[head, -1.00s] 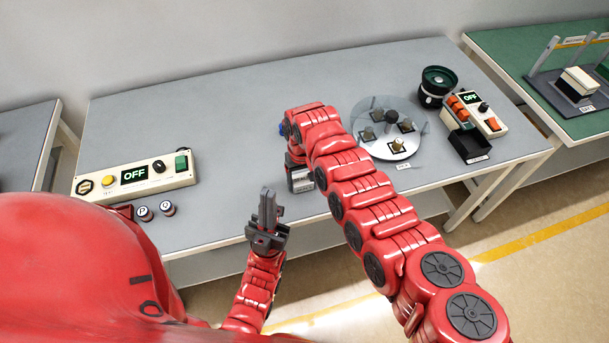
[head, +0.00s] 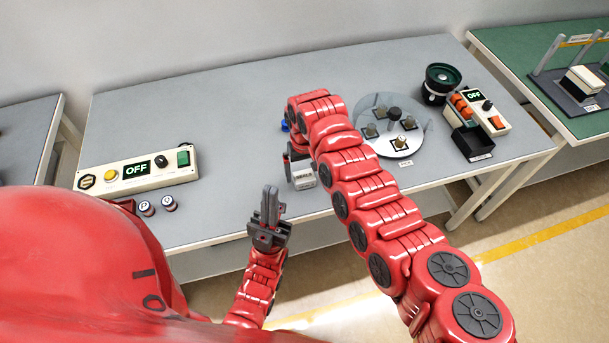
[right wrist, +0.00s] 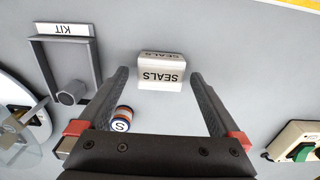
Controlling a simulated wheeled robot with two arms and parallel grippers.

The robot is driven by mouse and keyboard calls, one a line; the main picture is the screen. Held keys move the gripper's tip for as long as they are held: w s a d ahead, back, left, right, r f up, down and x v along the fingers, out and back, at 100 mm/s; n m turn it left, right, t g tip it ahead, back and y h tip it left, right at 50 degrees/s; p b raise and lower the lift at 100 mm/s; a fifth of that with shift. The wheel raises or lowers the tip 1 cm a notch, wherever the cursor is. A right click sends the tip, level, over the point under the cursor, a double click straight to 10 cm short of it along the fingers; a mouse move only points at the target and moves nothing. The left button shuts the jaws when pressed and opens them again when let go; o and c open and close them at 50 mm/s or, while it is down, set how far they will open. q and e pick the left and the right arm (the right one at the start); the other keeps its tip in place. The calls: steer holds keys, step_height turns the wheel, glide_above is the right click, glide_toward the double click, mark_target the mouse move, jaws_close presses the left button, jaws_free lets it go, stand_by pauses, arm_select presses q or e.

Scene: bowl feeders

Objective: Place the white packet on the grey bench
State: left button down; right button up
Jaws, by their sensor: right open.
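The white packet, marked SEALS (right wrist: 161,72), sits on the grey bench (right wrist: 230,35) in the right wrist view, with its label upside down. It lies between and just beyond my right gripper's fingertips (right wrist: 160,78), with a gap on both sides. The gripper is open. In the head view the packet (head: 303,174) is near the bench's (head: 235,100) front edge, beside my right gripper, which the arm largely hides. My left gripper (head: 270,204) is at the front of the bench, seen edge-on; its opening is unclear, and no object shows in it.
A KIT holder (right wrist: 66,30) and a small cylinder marked S (right wrist: 121,118) are near my right gripper. A round glass-covered turntable (head: 405,143), a dark bowl (head: 440,83) and a control box (head: 480,105) stand right. An OFF panel (head: 137,171) stands left. The bench's back middle is clear.

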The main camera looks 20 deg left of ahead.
mark_target(305, 176)
step_height(305, 176, up, 10)
steer(key=b, duration=0.2)
steer(key=shift+f, duration=0.2)
steer(key=shift+f, duration=0.1)
